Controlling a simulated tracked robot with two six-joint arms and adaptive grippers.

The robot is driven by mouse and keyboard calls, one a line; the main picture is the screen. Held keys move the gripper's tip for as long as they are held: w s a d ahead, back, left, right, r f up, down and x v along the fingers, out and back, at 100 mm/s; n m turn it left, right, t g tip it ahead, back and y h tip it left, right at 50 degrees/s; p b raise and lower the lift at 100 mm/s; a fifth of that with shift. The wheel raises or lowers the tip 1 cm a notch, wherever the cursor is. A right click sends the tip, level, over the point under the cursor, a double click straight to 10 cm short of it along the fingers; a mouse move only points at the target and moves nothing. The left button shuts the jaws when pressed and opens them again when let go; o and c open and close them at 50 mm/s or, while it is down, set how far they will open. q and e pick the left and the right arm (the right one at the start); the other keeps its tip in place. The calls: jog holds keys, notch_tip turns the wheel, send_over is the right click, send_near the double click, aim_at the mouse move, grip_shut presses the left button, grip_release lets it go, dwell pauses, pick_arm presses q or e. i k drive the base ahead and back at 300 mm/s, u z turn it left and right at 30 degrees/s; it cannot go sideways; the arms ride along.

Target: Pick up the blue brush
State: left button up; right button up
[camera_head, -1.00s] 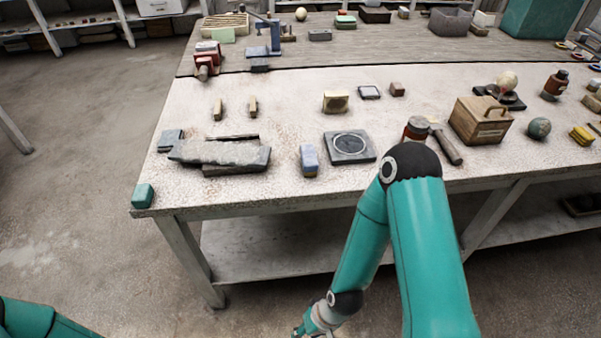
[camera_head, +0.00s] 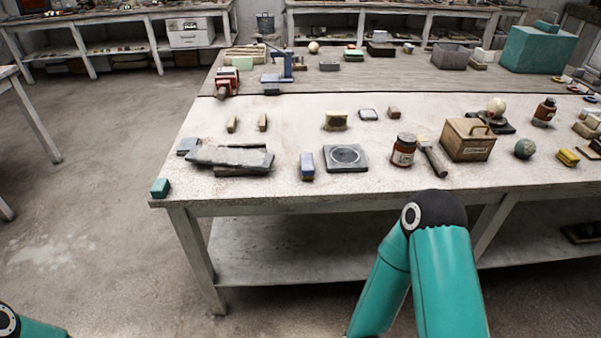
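A small upright blue block with a tan lower end (camera_head: 307,166) stands near the front edge of the light table (camera_head: 290,112). It looks like the blue brush, but bristles are too small to make out. It is just left of a dark square plate with a pale ring (camera_head: 345,158), apart from it. Neither gripper is in view. My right arm's teal links show at the lower right, below and in front of the table edge. A bit of my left arm shows in the bottom left corner.
A grey slab stack (camera_head: 230,158) lies left of the block. A teal block (camera_head: 160,187) sits at the front left corner. Clear tabletop lies behind the block.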

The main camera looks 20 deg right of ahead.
aim_at(307, 168)
jog(key=z, duration=0.1)
jog(key=i, duration=0.9)
jog(key=u, duration=0.05)
